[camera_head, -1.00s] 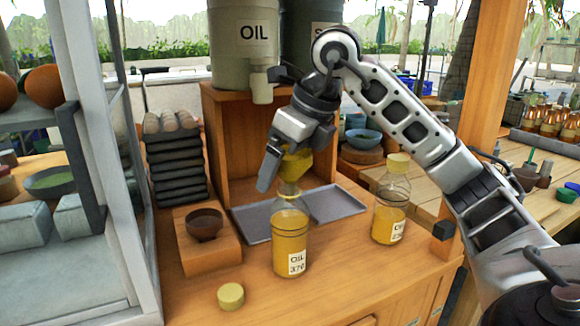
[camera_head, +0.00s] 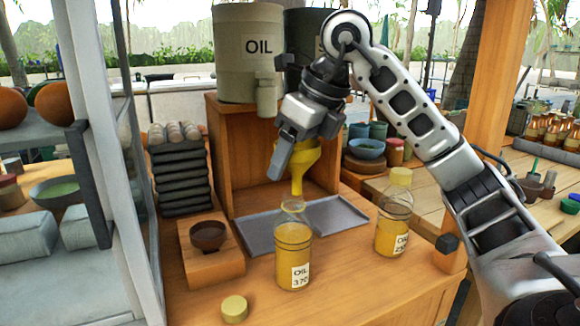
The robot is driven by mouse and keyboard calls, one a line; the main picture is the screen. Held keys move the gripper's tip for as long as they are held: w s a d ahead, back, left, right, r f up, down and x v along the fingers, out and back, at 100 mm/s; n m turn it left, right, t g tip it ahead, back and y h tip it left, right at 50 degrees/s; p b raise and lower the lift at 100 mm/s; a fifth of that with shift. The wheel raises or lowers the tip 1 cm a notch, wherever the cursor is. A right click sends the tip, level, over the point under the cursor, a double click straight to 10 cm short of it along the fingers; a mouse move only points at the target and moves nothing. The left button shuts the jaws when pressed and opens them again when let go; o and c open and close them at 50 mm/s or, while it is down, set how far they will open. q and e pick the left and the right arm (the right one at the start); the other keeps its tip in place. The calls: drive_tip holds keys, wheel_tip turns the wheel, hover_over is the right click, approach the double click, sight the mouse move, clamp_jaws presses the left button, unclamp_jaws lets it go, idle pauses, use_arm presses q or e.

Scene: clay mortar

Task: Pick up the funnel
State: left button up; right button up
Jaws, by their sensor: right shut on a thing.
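A yellow funnel (camera_head: 300,158) is held by my right gripper (camera_head: 288,150) above an open bottle. Its cone and spout show; part of its rim is hidden behind the gripper fingers. The spout tip points down and appears at or just above the mouth of the bottle (camera_head: 293,245), labelled OIL 370 and holding yellow oil. I cannot tell whether the tip is clear of the mouth. My left gripper is not in view.
A second oil bottle with a yellow cap (camera_head: 394,215) stands to the right. A loose yellow cap (camera_head: 234,308) lies in front. A brown bowl (camera_head: 208,236) sits on a wooden block at left. A grey tray (camera_head: 340,213) and large OIL container (camera_head: 247,60) are behind.

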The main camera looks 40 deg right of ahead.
drive_tip(key=s+r+p, duration=0.1)
drive_tip(key=s+r, duration=0.1)
drive_tip(key=r, duration=0.1)
drive_tip(key=s+r+p, duration=0.1)
drive_tip(key=s+r, duration=0.1)
drive_tip(key=r, duration=0.1)
drive_tip(key=shift+s+p, duration=0.3)
drive_tip(key=shift+s, duration=0.1)
use_arm(q)
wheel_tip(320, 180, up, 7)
drive_tip(key=p, duration=0.6)
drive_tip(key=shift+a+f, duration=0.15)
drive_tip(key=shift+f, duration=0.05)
use_arm(e)
drive_tip(key=s+r, duration=0.8)
drive_tip(key=shift+s+a, duration=0.15)
drive_tip(key=shift+a, duration=0.2)
drive_tip(key=shift+f, duration=0.1)
